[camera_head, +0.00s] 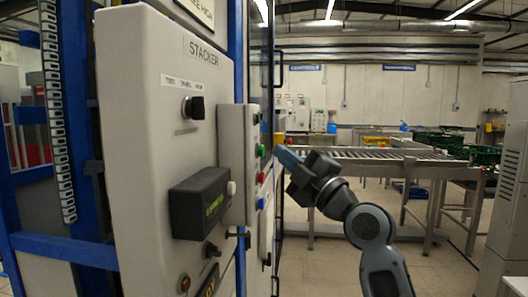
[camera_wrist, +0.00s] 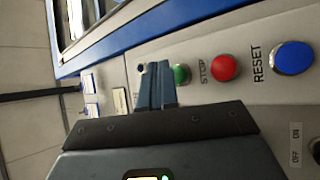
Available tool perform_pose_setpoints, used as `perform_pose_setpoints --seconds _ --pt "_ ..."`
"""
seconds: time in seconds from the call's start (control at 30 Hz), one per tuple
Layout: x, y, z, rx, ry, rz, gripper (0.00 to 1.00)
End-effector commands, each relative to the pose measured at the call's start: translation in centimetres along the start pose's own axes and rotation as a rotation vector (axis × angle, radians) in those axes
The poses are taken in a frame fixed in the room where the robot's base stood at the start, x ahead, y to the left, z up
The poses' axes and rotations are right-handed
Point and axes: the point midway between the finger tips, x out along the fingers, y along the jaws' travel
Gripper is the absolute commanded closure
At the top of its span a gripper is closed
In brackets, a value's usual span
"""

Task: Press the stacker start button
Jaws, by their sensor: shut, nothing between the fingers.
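The green button (camera_head: 261,150) sits on a narrow grey button box (camera_head: 237,130) beside the panel marked STACKER (camera_head: 150,120). In the wrist view the green button (camera_wrist: 182,74) shows just right of my fingertips, partly covered by them. My gripper (camera_head: 280,153) is shut and empty, pointing left at the box near the green button's height. In the wrist view my gripper (camera_wrist: 156,66) covers the area beside the green button, so any label there is hidden. I cannot tell whether the fingertips touch the box.
A red STOP button (camera_wrist: 224,67) and a blue RESET button (camera_wrist: 293,57) sit in line with the green one. A roller conveyor (camera_head: 380,155) stands behind my arm; open floor lies below.

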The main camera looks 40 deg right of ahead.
Motion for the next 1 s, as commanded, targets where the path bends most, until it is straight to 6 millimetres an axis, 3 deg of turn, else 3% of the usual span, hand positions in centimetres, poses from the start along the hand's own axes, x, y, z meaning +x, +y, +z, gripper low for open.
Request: perform_pose_setpoints --seconds 1.0 --pt "0.6 -0.41 -0.45 0.001 0.0 0.0 1.0"
